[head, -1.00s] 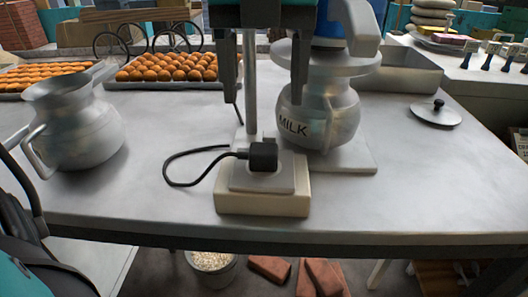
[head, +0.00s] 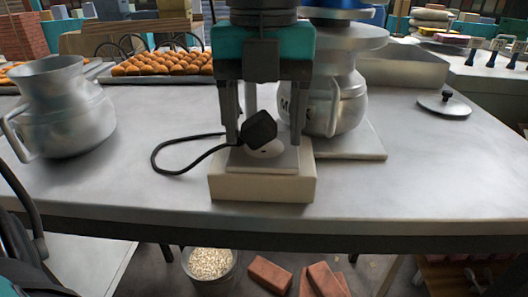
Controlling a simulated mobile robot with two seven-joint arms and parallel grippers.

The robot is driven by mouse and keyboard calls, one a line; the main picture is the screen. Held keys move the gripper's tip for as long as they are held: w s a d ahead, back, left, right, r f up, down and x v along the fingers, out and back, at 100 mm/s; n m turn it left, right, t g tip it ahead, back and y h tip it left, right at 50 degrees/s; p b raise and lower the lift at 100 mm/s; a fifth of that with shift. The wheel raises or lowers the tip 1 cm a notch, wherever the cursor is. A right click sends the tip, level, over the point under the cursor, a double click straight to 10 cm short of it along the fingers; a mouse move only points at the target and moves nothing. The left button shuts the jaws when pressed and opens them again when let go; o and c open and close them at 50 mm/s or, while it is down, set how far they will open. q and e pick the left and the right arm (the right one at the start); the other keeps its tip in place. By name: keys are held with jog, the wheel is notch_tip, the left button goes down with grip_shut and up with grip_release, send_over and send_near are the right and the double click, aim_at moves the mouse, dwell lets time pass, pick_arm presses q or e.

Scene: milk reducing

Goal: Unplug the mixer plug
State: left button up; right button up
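The black mixer plug (head: 259,129) is tilted on the pale socket block (head: 262,187), with a light round socket face (head: 265,149) showing below it. I cannot tell if its pins are fully out. Its black cord (head: 155,158) loops out to the left. My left gripper (head: 265,140) points down over the block. Its fingers are apart, one on each side of the plug, with visible gaps. The mixer stands behind, with a metal jug marked MILK (head: 345,104) on its base (head: 352,145), partly hidden by my gripper. My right gripper is not in view.
A metal jug (head: 62,112) stands at the left on the steel table (head: 430,185). A tray of round baked goods (head: 165,63) lies at the back. A lid (head: 443,105) and an open metal pan (head: 405,69) are at the right. The front right of the table is clear.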

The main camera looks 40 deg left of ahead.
aim_at(257, 116)
pick_arm(q)
jog(key=shift+s+a+f, duration=0.25)
dwell(1.1)
jog(key=shift+a+b, duration=0.1)
jog(key=shift+b, duration=0.3)
jog(key=shift+s, duration=0.1)
jog(key=shift+a, duration=0.1)
jog(key=c, duration=1.2)
jog(key=shift+r+p, duration=0.45)
jog(key=shift+r, duration=0.2)
jog(key=shift+r+p, duration=1.65)
jog(key=shift+r, duration=0.9)
